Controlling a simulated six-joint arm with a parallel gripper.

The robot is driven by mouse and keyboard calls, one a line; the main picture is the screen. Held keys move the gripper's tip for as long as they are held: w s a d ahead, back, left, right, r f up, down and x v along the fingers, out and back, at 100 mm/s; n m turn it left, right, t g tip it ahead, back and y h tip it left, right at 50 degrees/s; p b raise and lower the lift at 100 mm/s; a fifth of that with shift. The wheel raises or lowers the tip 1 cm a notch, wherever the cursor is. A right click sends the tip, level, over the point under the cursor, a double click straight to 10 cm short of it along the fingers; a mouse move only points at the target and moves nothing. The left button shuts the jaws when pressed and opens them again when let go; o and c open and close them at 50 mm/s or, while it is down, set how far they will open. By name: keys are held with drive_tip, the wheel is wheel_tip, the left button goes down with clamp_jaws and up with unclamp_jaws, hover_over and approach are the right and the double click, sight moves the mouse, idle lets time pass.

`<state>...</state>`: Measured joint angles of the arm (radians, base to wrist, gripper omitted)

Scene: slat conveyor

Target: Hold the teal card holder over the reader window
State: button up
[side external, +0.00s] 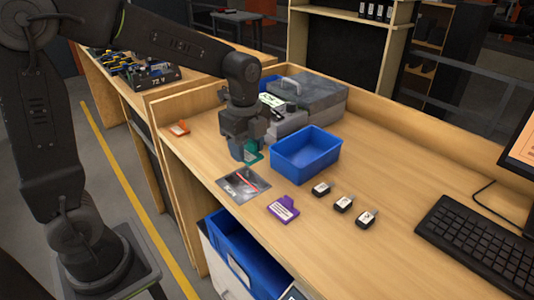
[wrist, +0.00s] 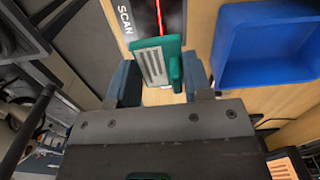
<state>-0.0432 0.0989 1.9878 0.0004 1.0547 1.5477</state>
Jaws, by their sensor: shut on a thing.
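The teal card holder (side external: 253,154) is held upright in my gripper (side external: 243,150), low above the table. In the wrist view the teal card holder (wrist: 152,64) sits between the two blue-grey fingers of my gripper (wrist: 158,80), with a pale striped label showing. The reader window (side external: 240,185) is a dark flat panel with a red line on the table, just in front of the holder in the side view. In the wrist view the reader window (wrist: 180,22) lies beyond the holder, which covers part of its edge. The holder's lower end is partly hidden by the fingers.
A blue bin (side external: 306,158) stands close right of my gripper. A purple card holder (side external: 283,208) lies near the front edge, an orange one (side external: 179,128) at the left. Three small dark tags (side external: 343,203) lie right of the purple holder. A grey case (side external: 318,100) stands behind.

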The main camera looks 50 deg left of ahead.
drive_tip(key=shift+s+a+f, duration=0.1)
drive_tip(key=shift+a+f, duration=0.35)
drive_tip(key=shift+a, duration=0.1)
drive_tip(key=shift+f, duration=2.9)
drive_tip(key=shift+r, duration=3)
